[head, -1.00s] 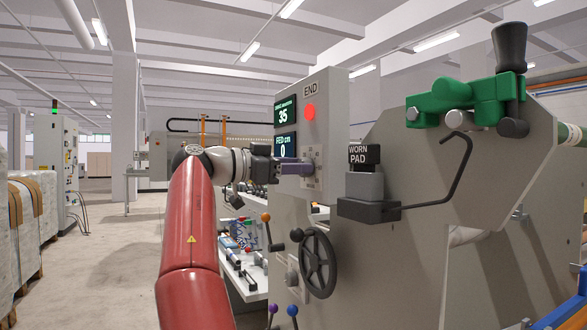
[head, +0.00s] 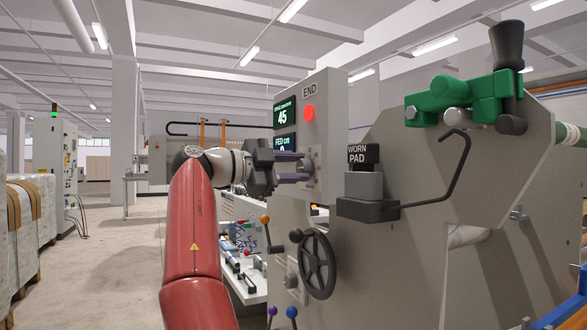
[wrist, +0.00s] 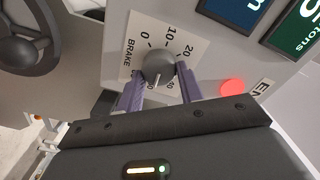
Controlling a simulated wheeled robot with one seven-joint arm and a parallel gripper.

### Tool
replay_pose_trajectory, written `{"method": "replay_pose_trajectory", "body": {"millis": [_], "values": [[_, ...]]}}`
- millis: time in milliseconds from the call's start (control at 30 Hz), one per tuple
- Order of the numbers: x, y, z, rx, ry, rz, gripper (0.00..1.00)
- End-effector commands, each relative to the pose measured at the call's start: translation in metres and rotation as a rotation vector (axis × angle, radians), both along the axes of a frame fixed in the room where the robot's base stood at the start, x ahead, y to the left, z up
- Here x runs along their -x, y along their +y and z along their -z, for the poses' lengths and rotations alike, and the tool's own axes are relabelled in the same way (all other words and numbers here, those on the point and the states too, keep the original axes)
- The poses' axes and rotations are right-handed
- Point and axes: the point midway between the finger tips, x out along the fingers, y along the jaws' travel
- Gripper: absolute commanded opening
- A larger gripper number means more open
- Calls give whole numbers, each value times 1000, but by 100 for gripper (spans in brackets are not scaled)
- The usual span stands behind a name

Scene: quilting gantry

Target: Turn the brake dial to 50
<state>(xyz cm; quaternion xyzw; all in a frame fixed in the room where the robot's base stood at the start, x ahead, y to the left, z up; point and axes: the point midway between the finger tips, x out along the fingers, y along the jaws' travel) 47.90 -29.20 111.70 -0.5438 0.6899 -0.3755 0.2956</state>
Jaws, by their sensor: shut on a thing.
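The brake dial (wrist: 158,66) is a grey round knob on a white scale plate in the wrist view, marked BRAKE with 0, 10 and 20 readable. The higher marks are partly hidden by my fingers. A white pointer line on the knob points down toward my gripper's body. My gripper (wrist: 162,76) is shut on the knob, one purple finger on each side. In the head view my gripper (head: 302,167) reaches the panel from the left, its fingers one above the other. The green brake display (head: 285,117) reads 45.
The FED cm display (head: 285,143) is below, its digit partly covered by my gripper. A red button (head: 309,112) sits above the dial. A black handwheel (head: 317,265) and ball-topped levers (head: 265,219) are below. The WORN PAD block (head: 364,154) stands to the right.

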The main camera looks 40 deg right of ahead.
Motion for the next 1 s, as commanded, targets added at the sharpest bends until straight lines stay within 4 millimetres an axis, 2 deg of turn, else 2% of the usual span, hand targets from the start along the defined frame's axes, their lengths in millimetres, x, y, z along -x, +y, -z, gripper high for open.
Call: {"method": "replay_pose_trajectory", "body": {"millis": [633,667,800,1000], "values": [[-1,0,3,4,-48,2,14],[-1,0,3,4,-48,2,38],[-1,0,3,7,-49,2,56],[0,0,1,10,-49,0,59]]}}
